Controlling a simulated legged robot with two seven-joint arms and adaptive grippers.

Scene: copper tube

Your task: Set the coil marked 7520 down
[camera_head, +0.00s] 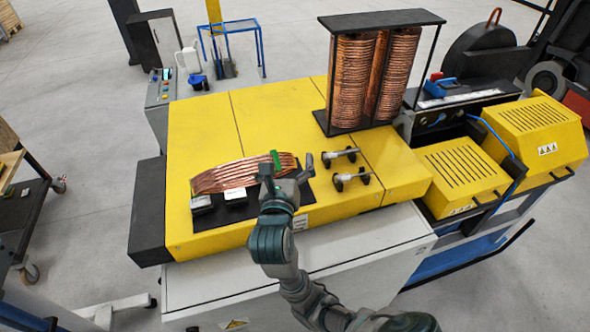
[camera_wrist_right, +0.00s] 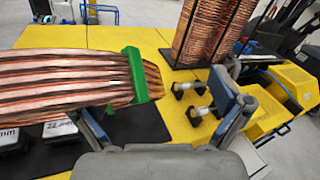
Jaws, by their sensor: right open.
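A bundle of copper tubes (camera_head: 240,174) with a green band (camera_head: 277,160) near its right end lies over a black mat (camera_head: 222,216) on the yellow machine top. I cannot read a 7520 mark on it. In the right wrist view the bundle (camera_wrist_right: 60,88) and its green band (camera_wrist_right: 135,75) fill the left side, beyond the fingers. My right gripper (camera_head: 288,166) is open at the bundle's right end. In the right wrist view its spread fingers (camera_wrist_right: 160,112) have no tube clasped between them. I cannot tell whether a finger touches the bundle. My left gripper is out of view.
Two small blocks with white labels (camera_head: 237,195) sit at the bundle's front edge. Two metal fittings (camera_head: 350,179) stand right of my gripper. A black rack of tall copper coils (camera_head: 352,82) stands behind. The yellow top (camera_head: 200,125) behind the bundle is clear.

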